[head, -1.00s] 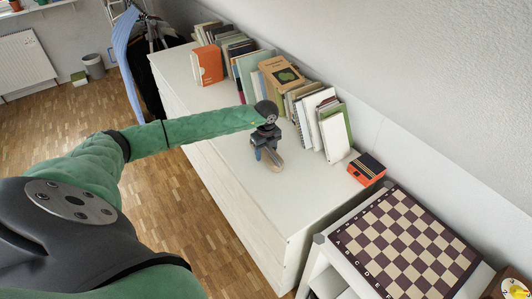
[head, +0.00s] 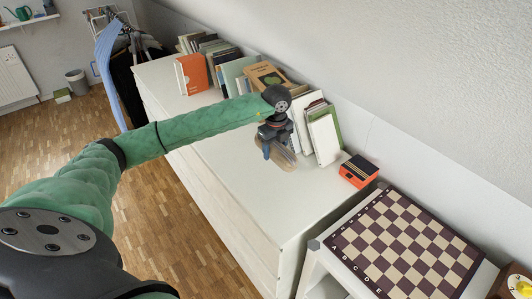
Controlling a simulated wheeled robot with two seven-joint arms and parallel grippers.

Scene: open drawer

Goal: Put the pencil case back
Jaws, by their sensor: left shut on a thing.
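My left gripper (head: 272,148) points down over the top of the white dresser, in front of the row of books. It is shut on a tan, rounded, elongated thing (head: 287,164), which I take to be the pencil case. The gripper and its fingers hide part of it. I cannot tell whether its underside touches the dresser top. My right gripper is not in view.
The white dresser (head: 225,150) has books along its wall side, including a white book (head: 323,140) close behind the gripper. An orange-and-black box (head: 358,171) stands right of them. A chessboard (head: 405,240) lies on a lower white unit. The dresser's front half is clear.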

